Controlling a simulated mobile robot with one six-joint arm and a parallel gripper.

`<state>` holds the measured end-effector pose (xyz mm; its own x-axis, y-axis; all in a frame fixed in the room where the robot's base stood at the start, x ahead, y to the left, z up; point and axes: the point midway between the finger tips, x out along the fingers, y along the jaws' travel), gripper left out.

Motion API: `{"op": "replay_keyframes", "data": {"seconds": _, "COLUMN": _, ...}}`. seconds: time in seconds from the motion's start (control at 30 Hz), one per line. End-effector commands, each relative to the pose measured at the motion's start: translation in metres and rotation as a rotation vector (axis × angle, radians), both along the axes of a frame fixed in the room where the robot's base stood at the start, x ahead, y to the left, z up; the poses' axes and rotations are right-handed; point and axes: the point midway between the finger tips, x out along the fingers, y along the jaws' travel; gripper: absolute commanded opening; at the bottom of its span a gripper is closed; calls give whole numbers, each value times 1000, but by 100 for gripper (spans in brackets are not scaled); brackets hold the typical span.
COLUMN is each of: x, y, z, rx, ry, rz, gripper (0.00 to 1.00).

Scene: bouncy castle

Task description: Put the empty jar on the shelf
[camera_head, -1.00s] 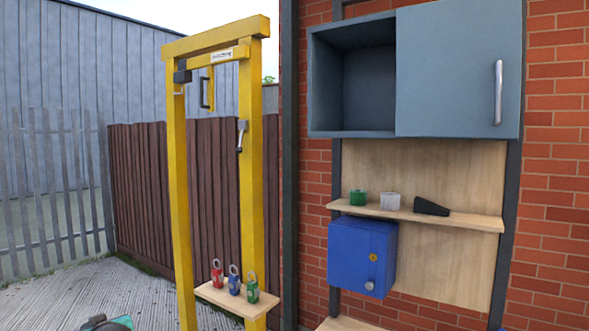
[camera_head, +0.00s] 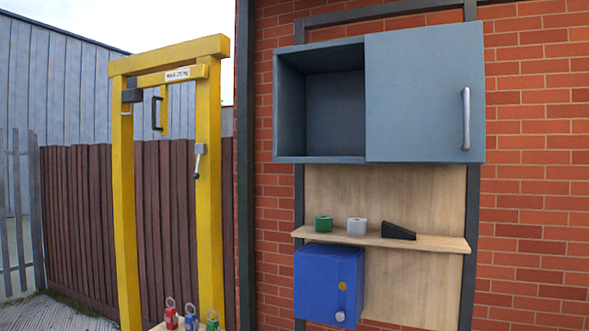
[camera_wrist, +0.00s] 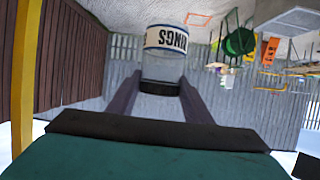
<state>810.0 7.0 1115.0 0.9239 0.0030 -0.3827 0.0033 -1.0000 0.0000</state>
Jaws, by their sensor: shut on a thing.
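The jar (camera_wrist: 163,66) is clear, with a white and blue label carrying upside-down lettering and a dark end towards my palm. My gripper (camera_wrist: 160,82) is shut on the jar, one finger on each side. It looks empty through its clear part. The gripper and jar are not in the head view. The wooden shelf (camera_head: 436,243) is fixed to a board on the brick wall. On it stand a green roll-like item (camera_head: 323,224), a grey one (camera_head: 357,227) and a black wedge (camera_head: 398,231). Its right end is bare.
A grey-blue cabinet (camera_head: 425,95) hangs above the shelf, its left half open and empty. A blue box (camera_head: 328,284) with a knob is below the shelf's left end. A yellow frame (camera_head: 210,190) with padlocks (camera_head: 191,318) on a ledge stands to the left.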

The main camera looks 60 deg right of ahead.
Motion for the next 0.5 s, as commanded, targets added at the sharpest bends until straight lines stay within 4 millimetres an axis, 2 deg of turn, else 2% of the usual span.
{"op": "replay_keyframes", "data": {"seconds": 0.27, "x": 1, "y": -3, "z": 3, "rx": 0, "ry": -1, "rz": -5, "gripper": 23}}
{"op": "replay_keyframes", "data": {"seconds": 0.37, "x": 3, "y": -13, "z": 10, "rx": -1, "ry": -1, "rz": -21, "gripper": 23}}
{"op": "replay_keyframes", "data": {"seconds": 0.5, "x": 8, "y": -42, "z": 29, "rx": -1, "ry": -3, "rz": -67, "gripper": 23}}
